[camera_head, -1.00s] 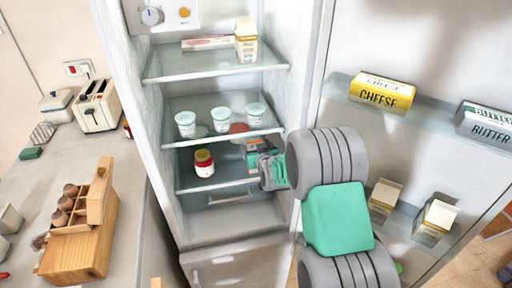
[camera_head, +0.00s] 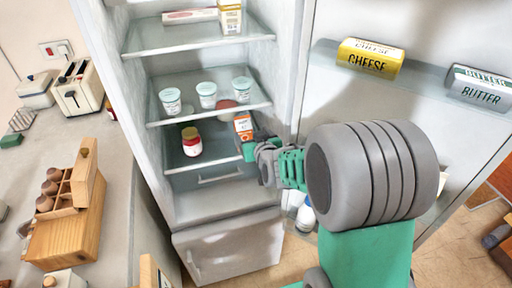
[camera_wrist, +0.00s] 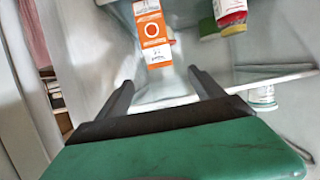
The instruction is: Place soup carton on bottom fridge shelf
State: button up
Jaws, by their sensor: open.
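The soup carton, orange and white (camera_head: 243,125), stands on the bottom glass shelf (camera_head: 215,155) of the open fridge, at the right side. Its lower part is partly hidden by my gripper in the head view. My gripper (camera_head: 248,143) is in front of the carton at the right edge of the fridge opening. In the wrist view the carton (camera_wrist: 152,35) shows beyond the two spread fingertips (camera_wrist: 160,78). The gripper is open and empty, with the carton outside the fingers.
A red-labelled jar (camera_head: 191,142) stands left of the carton. Several white tubs (camera_head: 207,95) stand on the shelf above. The open door at right holds a cheese pack (camera_head: 370,58) and a butter pack (camera_head: 480,87). A counter (camera_head: 125,190) is at left.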

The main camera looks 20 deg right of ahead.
jog(key=s+a+r+g, duration=0.1)
jog(key=s+g, duration=0.4)
jog(key=s, duration=0.8)
jog(key=s+a+r+g, duration=0.2)
jog(key=s+g, duration=0.3)
jog(key=s, duration=0.7)
jog(key=shift+s+a+r, duration=0.15)
jog(key=shift+s+a, duration=0.15)
jog(key=shift+s, duration=0.1)
